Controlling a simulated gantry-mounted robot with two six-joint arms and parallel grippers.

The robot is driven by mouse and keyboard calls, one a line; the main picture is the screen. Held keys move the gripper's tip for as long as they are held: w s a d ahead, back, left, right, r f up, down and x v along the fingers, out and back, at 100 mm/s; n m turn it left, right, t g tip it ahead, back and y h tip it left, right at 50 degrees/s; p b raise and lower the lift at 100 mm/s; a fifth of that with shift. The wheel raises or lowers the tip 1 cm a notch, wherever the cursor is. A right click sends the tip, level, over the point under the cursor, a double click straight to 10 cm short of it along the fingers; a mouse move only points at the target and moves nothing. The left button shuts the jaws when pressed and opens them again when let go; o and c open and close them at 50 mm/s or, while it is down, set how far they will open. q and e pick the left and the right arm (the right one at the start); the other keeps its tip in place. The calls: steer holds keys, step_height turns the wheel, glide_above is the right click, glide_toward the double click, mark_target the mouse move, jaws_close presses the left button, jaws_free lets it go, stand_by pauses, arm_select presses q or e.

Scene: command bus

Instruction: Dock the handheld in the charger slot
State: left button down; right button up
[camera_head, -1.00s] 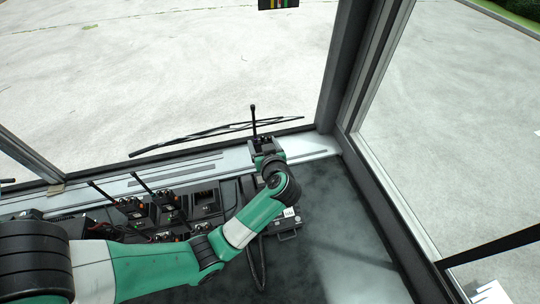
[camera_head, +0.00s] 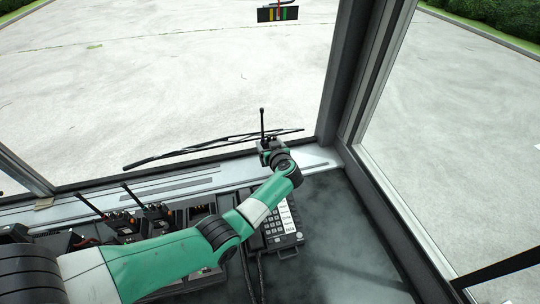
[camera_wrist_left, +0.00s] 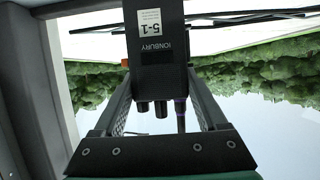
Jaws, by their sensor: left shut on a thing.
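A black handheld radio with a thin antenna (camera_head: 262,122) stands upright in my left gripper (camera_head: 270,152) near the windscreen sill. In the left wrist view the handheld (camera_wrist_left: 160,55) is between the two fingers, with a white 5-1 label, knobs and the antenna. My left gripper is shut on it, clear of the chargers. A row of black chargers stands on the dash at left. Two other handhelds (camera_head: 122,222) (camera_head: 157,212) with antennas sit in it. A charger slot (camera_head: 199,212) right of them looks empty, partly hidden by my arm. My right gripper is out of view.
A keypad phone unit (camera_head: 282,225) with a cord (camera_head: 249,270) lies right of the chargers, partly behind my arm. The dark dash top (camera_head: 345,235) at right is clear. The windscreen and a thick pillar (camera_head: 350,70) bound the space.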

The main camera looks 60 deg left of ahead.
arm_select(q)
steer(key=shift+w+a+f+b, duration=0.3)
steer(key=shift+a+f, duration=0.1)
steer(key=shift+f, duration=0.35)
steer(key=shift+w+a, duration=0.15)
steer(key=shift+w, duration=0.05)
steer(key=shift+a+f+b, duration=0.1)
steer(key=shift+f+b, duration=0.2)
steer(key=shift+w+a+f+b, duration=0.15)
steer(key=shift+f+b, duration=0.2)
steer(key=shift+f, duration=0.25)
steer(key=shift+w+a+f+b, duration=0.1)
steer(key=shift+f+b, duration=0.2)
steer(key=shift+f, duration=0.65)
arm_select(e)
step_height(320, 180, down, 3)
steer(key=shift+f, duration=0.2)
